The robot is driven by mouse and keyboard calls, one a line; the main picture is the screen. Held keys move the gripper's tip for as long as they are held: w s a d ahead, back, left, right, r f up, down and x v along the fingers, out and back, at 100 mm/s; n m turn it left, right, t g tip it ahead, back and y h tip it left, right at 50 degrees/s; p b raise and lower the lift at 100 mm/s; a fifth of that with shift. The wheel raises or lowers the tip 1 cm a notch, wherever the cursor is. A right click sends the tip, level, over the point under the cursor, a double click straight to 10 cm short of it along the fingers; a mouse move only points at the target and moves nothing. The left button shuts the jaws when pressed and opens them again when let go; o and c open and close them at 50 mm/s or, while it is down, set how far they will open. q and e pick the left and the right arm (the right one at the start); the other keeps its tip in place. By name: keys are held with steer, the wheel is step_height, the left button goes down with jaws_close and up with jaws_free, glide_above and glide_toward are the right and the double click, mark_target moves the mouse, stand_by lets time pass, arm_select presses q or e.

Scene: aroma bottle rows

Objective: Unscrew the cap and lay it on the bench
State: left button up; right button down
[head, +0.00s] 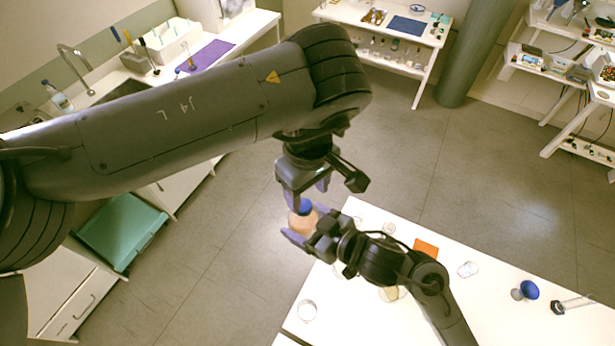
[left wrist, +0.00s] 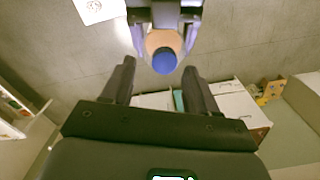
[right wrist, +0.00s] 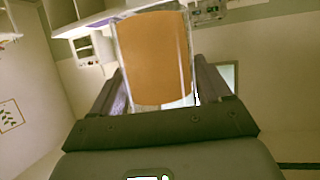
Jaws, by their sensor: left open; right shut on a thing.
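A bottle (head: 302,222) of orange liquid with a blue cap (head: 304,206) is held off the white bench (head: 345,295), past its far left corner. My right gripper (head: 306,230) is shut around the bottle's body; the orange bottle fills the middle of the right wrist view (right wrist: 155,60). My left gripper (head: 308,192) is open above the cap, pointing down. In the left wrist view the blue cap (left wrist: 164,63) lies between the two spread fingers, with no finger visibly touching it. The cap appears seated on the bottle.
On the white bench are an orange mat (head: 425,248), a glass dish (head: 307,310), a small clear dish (head: 467,269), a blue round object (head: 529,290) and a metal stand (head: 572,305). My right arm covers part of the bench. Its front left area has bare room.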

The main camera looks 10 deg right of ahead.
mark_target(308, 204)
arm_select(q)
steer(key=shift+f, duration=2.15)
